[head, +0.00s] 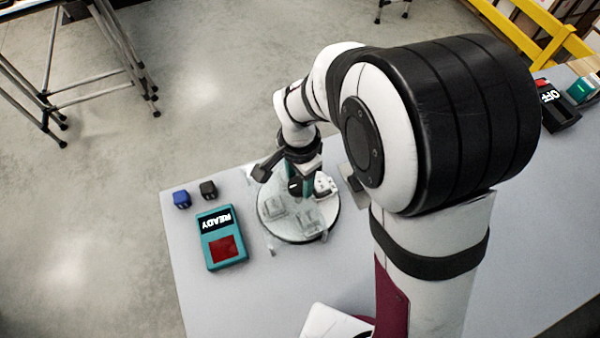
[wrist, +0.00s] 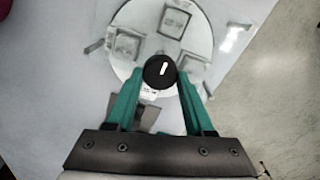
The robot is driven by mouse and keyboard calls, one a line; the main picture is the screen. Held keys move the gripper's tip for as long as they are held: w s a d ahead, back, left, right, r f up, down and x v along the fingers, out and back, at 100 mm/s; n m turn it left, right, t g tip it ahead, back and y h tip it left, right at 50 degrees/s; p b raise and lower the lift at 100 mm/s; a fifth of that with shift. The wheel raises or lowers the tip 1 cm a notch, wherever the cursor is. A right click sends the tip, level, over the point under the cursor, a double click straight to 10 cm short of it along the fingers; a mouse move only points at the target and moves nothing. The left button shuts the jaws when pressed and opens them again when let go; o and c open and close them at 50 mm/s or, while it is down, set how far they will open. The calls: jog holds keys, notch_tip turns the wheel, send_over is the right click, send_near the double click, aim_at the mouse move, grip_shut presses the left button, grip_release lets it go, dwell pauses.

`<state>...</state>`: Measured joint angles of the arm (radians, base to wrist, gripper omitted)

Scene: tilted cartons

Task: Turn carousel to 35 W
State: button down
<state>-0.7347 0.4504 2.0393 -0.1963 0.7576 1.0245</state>
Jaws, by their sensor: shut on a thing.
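The carousel (wrist: 150,25) is a round, pale disc with several square, clear-walled pockets on it. It also shows in the head view (head: 292,227), on the grey table under my gripper. A black knob (wrist: 160,71) with a white pointer line stands on it. My gripper (wrist: 159,78) has teal fingers, one on each side of the knob, and is shut on it. In the head view my gripper (head: 301,187) comes down over the far part of the disc. A white block with dark marks (head: 325,186) sits on the disc beside the fingers. No wattage marking is legible.
A teal box (head: 222,238) with a READY display and red panel stands left of the carousel. A blue cube (head: 181,199) and a black cube (head: 208,189) lie behind it. A black box reading OFF (head: 556,104) is at far right.

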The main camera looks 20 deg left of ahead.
dwell(0.5)
jog(key=shift+c, duration=1.4)
grip_release()
notch_tip(320, 180, up, 16)
jog(key=shift+f, duration=0.1)
